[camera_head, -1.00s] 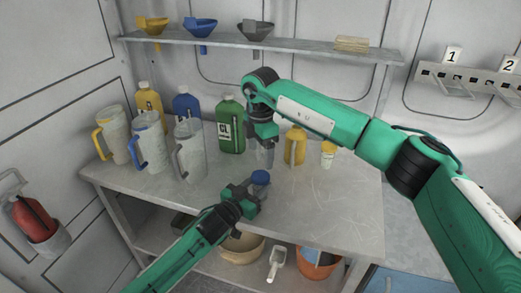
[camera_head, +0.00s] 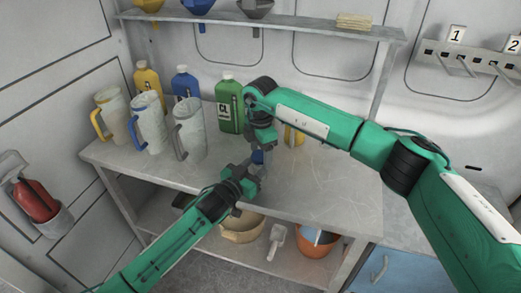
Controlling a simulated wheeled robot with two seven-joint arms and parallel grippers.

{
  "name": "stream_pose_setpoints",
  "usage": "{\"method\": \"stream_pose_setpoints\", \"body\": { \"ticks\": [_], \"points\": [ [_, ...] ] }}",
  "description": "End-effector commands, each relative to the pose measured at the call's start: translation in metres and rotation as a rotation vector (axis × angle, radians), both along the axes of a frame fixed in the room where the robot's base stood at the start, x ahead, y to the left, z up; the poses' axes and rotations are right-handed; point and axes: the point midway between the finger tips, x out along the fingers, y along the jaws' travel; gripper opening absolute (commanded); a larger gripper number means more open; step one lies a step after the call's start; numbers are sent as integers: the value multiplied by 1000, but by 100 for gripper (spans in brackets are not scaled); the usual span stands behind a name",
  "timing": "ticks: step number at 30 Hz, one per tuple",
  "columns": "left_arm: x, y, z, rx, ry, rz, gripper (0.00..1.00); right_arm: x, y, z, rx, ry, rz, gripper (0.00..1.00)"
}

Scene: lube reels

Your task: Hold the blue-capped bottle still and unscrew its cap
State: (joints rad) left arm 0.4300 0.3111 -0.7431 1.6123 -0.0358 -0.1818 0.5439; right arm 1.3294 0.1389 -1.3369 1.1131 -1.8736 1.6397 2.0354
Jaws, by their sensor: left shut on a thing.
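The blue-capped bottle shows mainly as its blue cap (camera_head: 258,157) near the front edge of the bench; its body is hidden by my grippers. My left gripper (camera_head: 250,176) reaches in from the lower left and is shut on the bottle below the cap. My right gripper (camera_head: 260,146) points down from above, with its fingertips at the cap. Whether its fingers touch or grip the cap is hidden.
A green bottle (camera_head: 229,110) stands behind the grippers, with three jugs, including a grey-handled one (camera_head: 190,130), to the left. A yellow container (camera_head: 293,136) is partly behind my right arm. The bench's right side (camera_head: 330,185) is clear.

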Motion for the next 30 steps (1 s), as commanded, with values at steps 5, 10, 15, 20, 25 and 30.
{"method": "stream_pose_setpoints", "body": {
  "ticks": [5,10,15,20,25,30],
  "points": [
    [0,0,0,0,0,0,0,0,0,0,0,0,0,33],
    [0,0,0,0,0,0,0,0,0,0,0,0,3,29],
    [0,0,0,0,0,0,0,0,0,1,1,-1,121,29],
    [0,0,0,0,0,-1,0,1,0,1,0,-1,375,29],
    [0,0,0,0,0,-1,0,1,0,1,0,-1,656,29],
    [0,0,0,0,0,-1,0,1,0,1,-1,-1,935,29]
  ]
}}
